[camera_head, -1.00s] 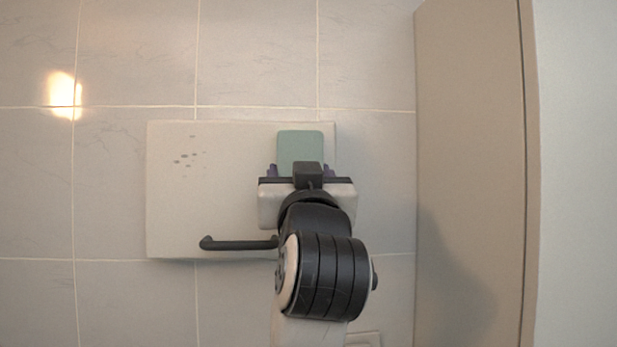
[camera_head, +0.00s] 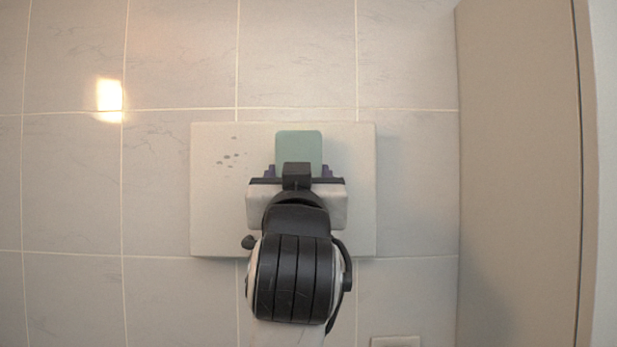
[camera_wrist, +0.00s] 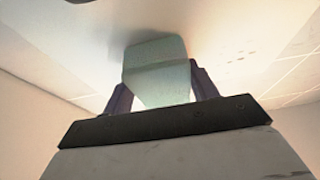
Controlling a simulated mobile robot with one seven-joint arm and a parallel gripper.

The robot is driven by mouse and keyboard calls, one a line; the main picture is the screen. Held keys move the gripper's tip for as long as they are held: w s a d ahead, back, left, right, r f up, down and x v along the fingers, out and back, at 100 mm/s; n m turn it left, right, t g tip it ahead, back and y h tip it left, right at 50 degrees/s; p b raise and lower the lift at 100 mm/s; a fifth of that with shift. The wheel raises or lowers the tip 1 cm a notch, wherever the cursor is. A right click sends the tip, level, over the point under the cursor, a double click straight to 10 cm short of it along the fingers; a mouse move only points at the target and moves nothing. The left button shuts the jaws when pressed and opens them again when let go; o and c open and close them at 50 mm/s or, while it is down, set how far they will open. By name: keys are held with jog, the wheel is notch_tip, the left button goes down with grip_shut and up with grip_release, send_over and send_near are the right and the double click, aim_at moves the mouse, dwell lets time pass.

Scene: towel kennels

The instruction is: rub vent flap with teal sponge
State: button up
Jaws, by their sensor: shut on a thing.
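The vent flap (camera_head: 215,215) is a pale flat panel on the tiled surface in the head view. A few dark spots (camera_head: 228,156) mark its upper left. The teal sponge (camera_head: 299,147) is in front of the flap's upper middle, right of the spots. My gripper (camera_head: 298,171) is shut on the sponge's lower end, a purple finger on each side. In the wrist view the sponge (camera_wrist: 155,70) reaches up to the pale flap surface, with a shadow around its top; I cannot tell whether it presses on it. The spots show to its right there.
The end of a dark handle (camera_head: 248,242) shows at the flap's lower part; my arm hides the rest. A beige side panel (camera_head: 518,170) stands at the right. A small pale plate (camera_head: 395,342) is at the bottom. Bare tiles surround the flap.

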aim_at(216, 167)
jog(key=shift+a, duration=6.35)
jog(key=s, duration=0.6)
jog(key=s, duration=0.3)
